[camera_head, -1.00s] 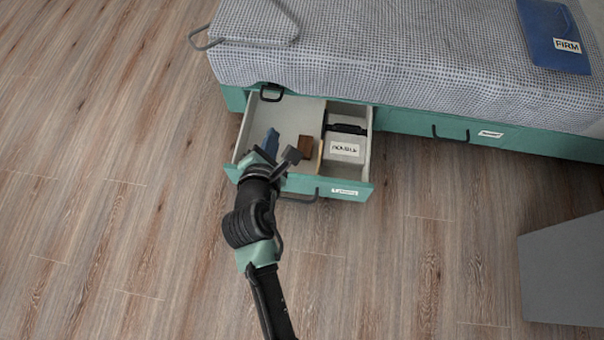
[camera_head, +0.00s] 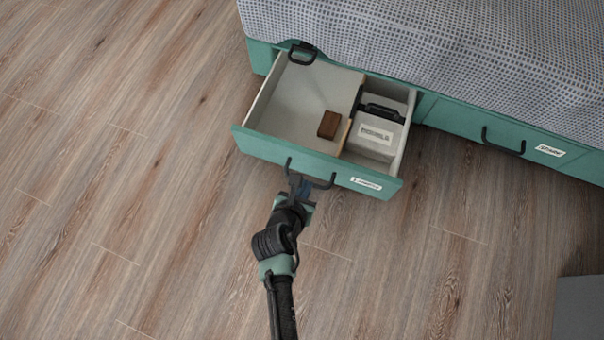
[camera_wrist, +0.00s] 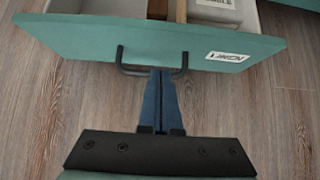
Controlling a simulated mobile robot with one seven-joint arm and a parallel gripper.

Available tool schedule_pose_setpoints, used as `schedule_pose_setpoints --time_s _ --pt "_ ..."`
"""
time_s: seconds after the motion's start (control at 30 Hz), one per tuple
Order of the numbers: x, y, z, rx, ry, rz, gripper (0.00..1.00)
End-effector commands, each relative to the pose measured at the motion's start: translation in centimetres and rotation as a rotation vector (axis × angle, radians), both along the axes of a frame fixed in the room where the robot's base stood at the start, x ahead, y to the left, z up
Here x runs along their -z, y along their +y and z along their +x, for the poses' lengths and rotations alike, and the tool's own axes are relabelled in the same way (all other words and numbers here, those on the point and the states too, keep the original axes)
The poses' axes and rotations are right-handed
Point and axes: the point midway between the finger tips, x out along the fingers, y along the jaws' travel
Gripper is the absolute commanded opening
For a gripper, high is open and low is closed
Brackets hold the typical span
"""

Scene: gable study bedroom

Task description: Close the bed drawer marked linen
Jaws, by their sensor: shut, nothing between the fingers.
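The linen drawer (camera_head: 310,157) is pulled out from under the bed, with a green front and a dark bar handle (camera_head: 311,176). In the wrist view its front (camera_wrist: 150,40) carries a white label reading LINEN (camera_wrist: 227,57). My gripper (camera_head: 303,186) is shut and empty at the outer side of the drawer front, by the handle. In the wrist view the blue fingers (camera_wrist: 159,85) are together and reach up to the handle's bar. I cannot tell whether they touch the front panel.
Inside the drawer are a brown block (camera_head: 329,124), a divider and a labelled light box with a black handle (camera_head: 376,134). A second bed drawer (camera_head: 500,135) on the right is shut. A grey object (camera_head: 580,307) stands at lower right. Floor around the drawer front is clear.

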Motion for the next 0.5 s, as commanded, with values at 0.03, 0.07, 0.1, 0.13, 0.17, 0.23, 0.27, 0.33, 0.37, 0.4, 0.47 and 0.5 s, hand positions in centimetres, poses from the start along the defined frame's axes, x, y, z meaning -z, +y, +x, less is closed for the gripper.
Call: schedule_pose_setpoints --time_s 0.03,0.07,0.1,0.13,0.17,0.23,0.27,0.33,0.37,0.4,0.47,0.5 --pt "1.3 -0.3 0.7 0.004 -0.002 0.0 0.0" --pt "1.7 -0.4 1.1 0.003 -0.002 0.001 0.0" --pt "2.1 -0.5 1.5 0.003 -0.002 0.001 0.0" --pt "2.5 -0.6 1.8 0.003 -0.002 0.001 0.0" --pt "2.8 -0.7 2.2 0.003 -0.002 0.001 0.0" --pt "3.4 -1.0 2.9 0.004 -0.004 0.001 0.0" --pt "3.1 -1.2 3.6 0.005 -0.007 0.002 0.0" --pt "3.1 -1.5 4.4 0.004 -0.005 0.001 0.0" --pt "3.0 -1.6 4.8 0.004 -0.005 0.001 0.0" --pt "3.0 -1.7 5.1 0.003 -0.004 0.002 0.0" --pt "2.9 -1.9 5.6 0.004 -0.004 0.001 0.0" --pt "2.8 -2.0 5.8 0.003 -0.002 0.001 0.0"
